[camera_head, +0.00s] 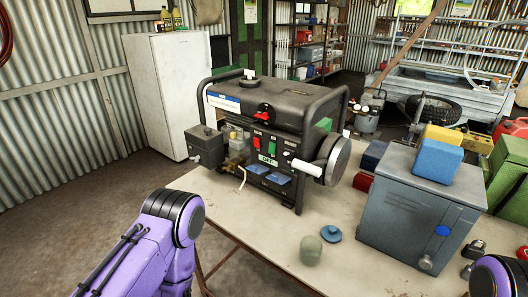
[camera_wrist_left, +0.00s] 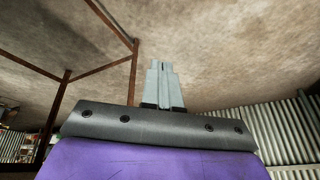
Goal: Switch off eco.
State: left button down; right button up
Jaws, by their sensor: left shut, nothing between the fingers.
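A black generator (camera_head: 255,100) in a tube frame stands on the table in the head view. Its front panel carries a red rocker (camera_head: 257,142), a green rocker (camera_head: 272,148), a red knob (camera_head: 263,115) and a green-and-white label (camera_head: 267,160). The lettering is too small to read, so I cannot tell which control is eco or how it is set. My left gripper (camera_wrist_left: 164,66) is shut and empty in the left wrist view, over bare floor and apart from the generator. Its fingers are out of the head view. My right gripper is out of both views.
The table (camera_head: 240,215) holds a grey metal box (camera_head: 415,210) with a blue block (camera_head: 438,160), a pale rounded object (camera_head: 311,250) and a blue lid-like disc (camera_head: 331,233). A white fridge (camera_head: 165,95) stands behind left. Bare table lies before the generator.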

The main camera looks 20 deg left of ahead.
aim_at(272, 148)
pick_arm(q)
jog(key=w+d+r+n+t+h, duration=0.2)
jog(key=w+r+n+t, duration=0.15)
jog(key=w+r, duration=0.75)
jog(key=w+d+r+n+t+h, duration=0.3)
jog(key=w+r, duration=0.4)
jog(key=w, duration=0.7)
jog(key=w+r+t+h, duration=0.2)
jog(key=w+r, duration=0.2)
jog(key=r, duration=0.7)
jog(key=w+r+t+h+p, duration=0.1)
jog(key=w+r+t+h, duration=0.1)
jog(key=r, duration=1)
jog(key=shift+w+d+n+t, duration=0.25)
jog(key=shift+w+n+t, duration=0.1)
jog(key=shift+w+t, duration=0.6)
jog(key=shift+w+r, duration=0.1)
jog(key=shift+w, duration=0.1)
jog(key=p+x, duration=0.2)
jog(key=x, duration=1.1)
jog(key=shift+w+d, duration=0.2)
jog(key=shift+w, duration=0.1)
